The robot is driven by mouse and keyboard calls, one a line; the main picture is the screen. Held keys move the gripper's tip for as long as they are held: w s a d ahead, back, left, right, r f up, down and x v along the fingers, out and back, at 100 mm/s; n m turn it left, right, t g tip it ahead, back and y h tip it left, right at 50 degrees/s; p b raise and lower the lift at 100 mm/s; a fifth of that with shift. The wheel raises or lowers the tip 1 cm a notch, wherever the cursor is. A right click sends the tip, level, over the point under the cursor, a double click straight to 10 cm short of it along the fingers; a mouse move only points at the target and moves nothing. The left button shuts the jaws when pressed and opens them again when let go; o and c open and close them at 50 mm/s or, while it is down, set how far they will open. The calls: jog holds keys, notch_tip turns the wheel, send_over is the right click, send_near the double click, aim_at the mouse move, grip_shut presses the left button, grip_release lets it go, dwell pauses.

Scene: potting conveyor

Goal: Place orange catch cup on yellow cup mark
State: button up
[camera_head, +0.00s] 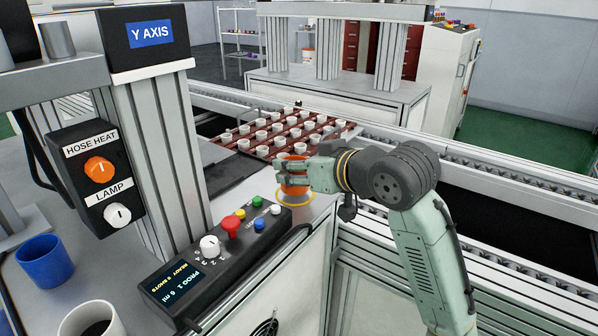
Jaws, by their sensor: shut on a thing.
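The orange catch cup (291,188) is upright between the fingers of my gripper (293,173), which is shut on it. The fingers hide much of the cup's middle. The yellow cup mark (283,200) is a ring on the grey bench top, directly under the cup. The cup's bottom appears inside the ring or just above it; I cannot tell whether it touches the bench.
A control box (216,250) with buttons and a knob stands just left of the mark. A brown tray (262,153) of white cups lies behind, by the conveyor. A blue cup (45,261) and a white cup (92,319) stand at lower left.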

jog(key=shift+f, duration=0.5)
jog(key=shift+f, duration=0.2)
jog(key=o, duration=1)
jog(key=shift+o, duration=0.2)
jog(key=shift+s+d+r, duration=0.15)
jog(key=shift+r, duration=0.15)
jog(key=b+v, duration=0.1)
jog(key=v, duration=1)
jog(key=shift+s, duration=0.25)
jog(key=shift+r, duration=0.1)
